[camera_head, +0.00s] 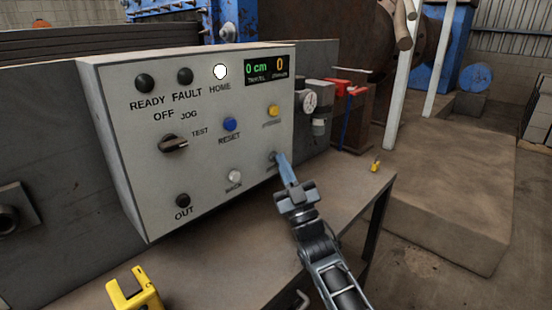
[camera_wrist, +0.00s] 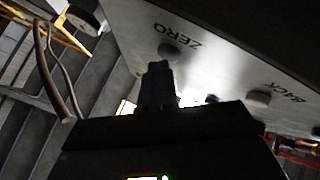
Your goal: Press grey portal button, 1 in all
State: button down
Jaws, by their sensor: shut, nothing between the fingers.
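A pale control panel (camera_head: 205,120) stands on the bench. A grey button (camera_head: 272,155) sits at its lower right, its label mostly covered in the head view. In the wrist view the grey button (camera_wrist: 169,50) is beside the word ZERO. My gripper (camera_head: 281,160) is shut and empty, its fingertips at this button. In the wrist view my fingertips (camera_wrist: 158,68) overlap the button's near edge; I cannot tell whether they touch it. The white BACK button (camera_head: 235,176) is to the left and also shows in the wrist view (camera_wrist: 259,98).
The panel also has a blue RESET button (camera_head: 230,124), a yellow button (camera_head: 273,111), a selector knob (camera_head: 174,144) and a lit HOME lamp (camera_head: 220,72). The display (camera_head: 266,71) reads 0 cm and 0. A yellow object (camera_head: 133,292) lies on the bench (camera_head: 240,240) at front left.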

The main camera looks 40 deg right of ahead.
jog(key=shift+s, duration=0.8)
jog(key=s+p, duration=0.1)
jog(key=s, duration=0.4)
jog(key=shift+d+p, duration=0.1)
jog(key=shift+p, duration=0.2)
dwell(0.6)
